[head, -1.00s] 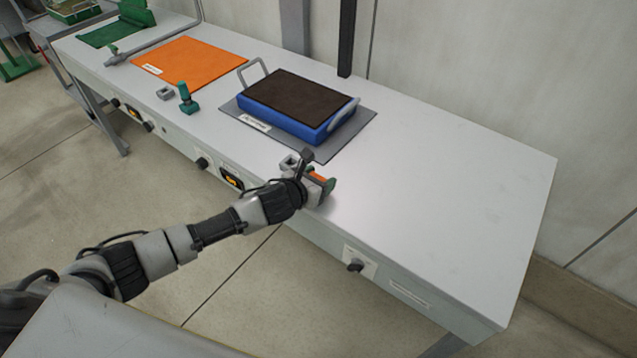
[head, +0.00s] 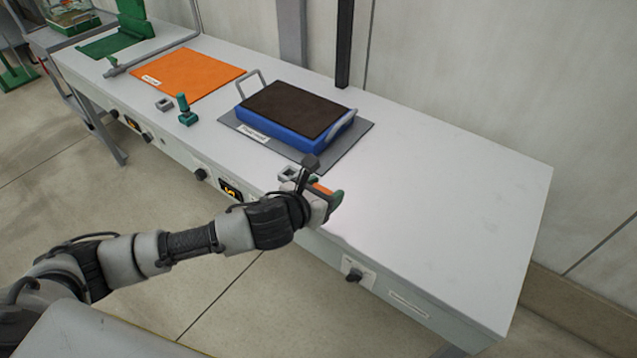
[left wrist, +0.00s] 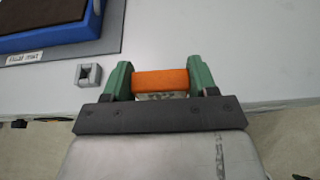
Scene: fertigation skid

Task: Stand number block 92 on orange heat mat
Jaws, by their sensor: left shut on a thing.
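The orange heat mat (head: 205,72) lies flat on the far left part of the bench, its surface bare apart from a white label. My left gripper (head: 326,192) is at the bench's front edge, to the front right of the blue tray. Its green fingers are shut on an orange block (left wrist: 160,80), seen between them in the left wrist view. A pale, speckled face shows just below the orange part; no number can be read. Most of the block is hidden in the head view. I cannot tell whether it touches the bench. My right gripper is not in view.
A blue tray (head: 280,122) with a dark top and two handles sits on a grey mat (head: 240,128) mid-bench. A small grey holder (left wrist: 88,75) is left of my gripper. A green upright piece (head: 185,110) and another grey holder (head: 164,104) stand before the orange mat. The bench's right is clear.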

